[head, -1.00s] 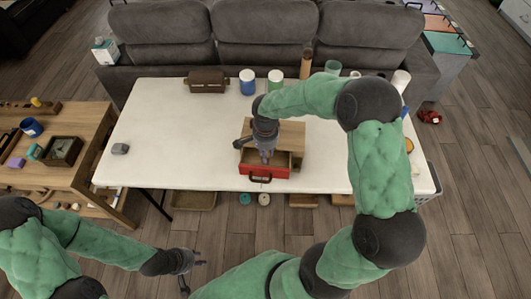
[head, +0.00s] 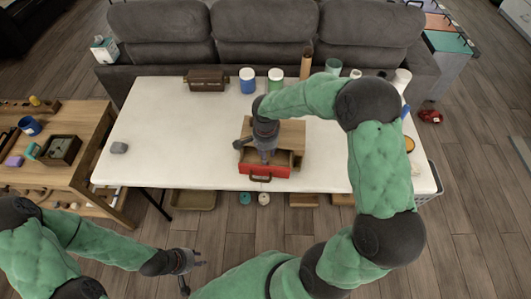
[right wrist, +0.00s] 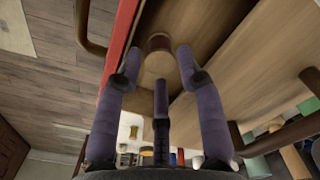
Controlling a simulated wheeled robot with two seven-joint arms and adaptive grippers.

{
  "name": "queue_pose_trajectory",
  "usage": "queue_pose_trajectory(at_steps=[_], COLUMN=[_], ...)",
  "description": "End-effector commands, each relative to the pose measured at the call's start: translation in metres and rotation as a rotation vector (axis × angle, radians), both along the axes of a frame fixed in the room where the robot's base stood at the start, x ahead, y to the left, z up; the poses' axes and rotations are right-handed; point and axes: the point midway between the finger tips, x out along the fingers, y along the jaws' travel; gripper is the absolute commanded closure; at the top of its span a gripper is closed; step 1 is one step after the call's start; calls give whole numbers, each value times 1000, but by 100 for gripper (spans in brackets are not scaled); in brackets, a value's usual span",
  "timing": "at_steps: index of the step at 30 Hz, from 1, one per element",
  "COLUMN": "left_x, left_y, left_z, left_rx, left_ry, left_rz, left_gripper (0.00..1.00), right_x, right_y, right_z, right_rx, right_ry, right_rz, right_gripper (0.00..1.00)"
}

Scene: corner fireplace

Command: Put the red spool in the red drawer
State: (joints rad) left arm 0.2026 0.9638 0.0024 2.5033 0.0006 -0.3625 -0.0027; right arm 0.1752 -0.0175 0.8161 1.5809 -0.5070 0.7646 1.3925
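The red drawer (head: 263,171) is pulled out at the front of a small wooden cabinet (head: 290,135) on the white table. Its red front also shows along the left in the right wrist view (right wrist: 121,40). A spool with pale wooden ends and a dull reddish middle (right wrist: 158,43) is inside the drawer, just beyond my right fingertips. My right gripper (head: 264,157) reaches down over the drawer. In the right wrist view its fingers (right wrist: 160,72) are spread, with a gap around the spool. My left gripper (head: 195,272) is open and empty, in front of the table.
The white table (head: 160,150) has free room on its left, with a small grey block (head: 119,148). A brown box (head: 206,80), a blue jar (head: 247,81) and a green jar (head: 275,81) stand along the back. A wooden shelf unit (head: 90,150) stands at left.

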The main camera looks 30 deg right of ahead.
Motion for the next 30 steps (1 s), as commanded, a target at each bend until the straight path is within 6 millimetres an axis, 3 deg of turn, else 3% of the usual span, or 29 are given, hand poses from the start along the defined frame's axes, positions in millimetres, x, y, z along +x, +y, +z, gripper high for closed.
queue_pose_trajectory(at_steps=[6, 21, 30], left_x=[0, 0, 0], left_y=[0, 0, 0], left_z=[15, 31, 34], left_rx=[0, 0, 0], left_ry=[0, 0, 0], left_rz=[0, 0, 0], left_gripper=[70, 70, 70], right_x=[0, 1, 0], right_y=[0, 0, 0], right_z=[16, 112, 132], right_rx=[0, -1, 0], right_ry=[0, -3, 0], right_rz=[0, 1, 0], right_gripper=[62, 62, 62])
